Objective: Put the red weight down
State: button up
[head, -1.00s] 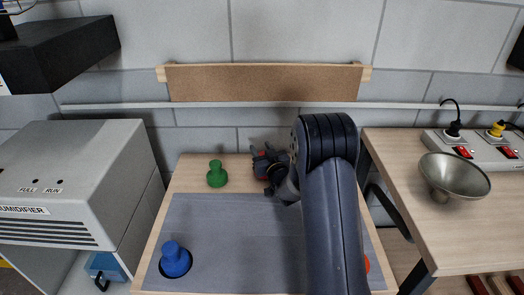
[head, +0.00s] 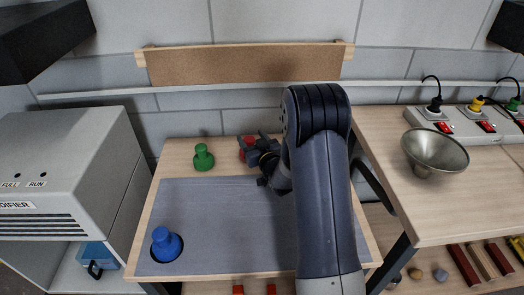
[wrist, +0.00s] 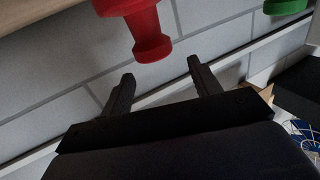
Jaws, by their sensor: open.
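The red weight (wrist: 146,38) fills the top middle of the wrist view, its narrow knob pointing down in that picture. In the head view only a bit of red (head: 246,142) shows beside my gripper (head: 256,152) at the table's back edge; the rest is hidden. In the wrist view my gripper (wrist: 160,71) is open, with two dark fingers apart. The knob is just beyond the fingertips, not clasped. The green weight (head: 203,157) stands to the left at the back of the table, and it shows at the wrist view's top right (wrist: 286,6).
The blue weight (head: 166,244) stands on a dark round spot at the front left of the grey mat (head: 225,215). The mat's middle is clear. A grey humidifier box (head: 60,170) is at left. A bench at right holds a metal bowl (head: 435,152) and power strip (head: 462,124).

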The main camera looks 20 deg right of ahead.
aim_at(248, 137)
jog(key=s+d, duration=0.1)
jog(key=s, duration=0.6)
jog(key=shift+s+d+r+b, duration=0.2)
jog(key=shift+d+b, duration=0.05)
jog(key=shift+b, duration=0.2)
jog(key=w, duration=0.3)
jog(key=w+a+p, duration=0.1)
jog(key=w, duration=0.3)
jog(key=w+a+p, duration=0.1)
jog(key=w, duration=0.3)
jog(key=shift+w+a, duration=0.1)
jog(key=shift+w+f+b, duration=0.25)
jog(key=shift+f+b, duration=0.05)
jog(key=shift+b, duration=0.2)
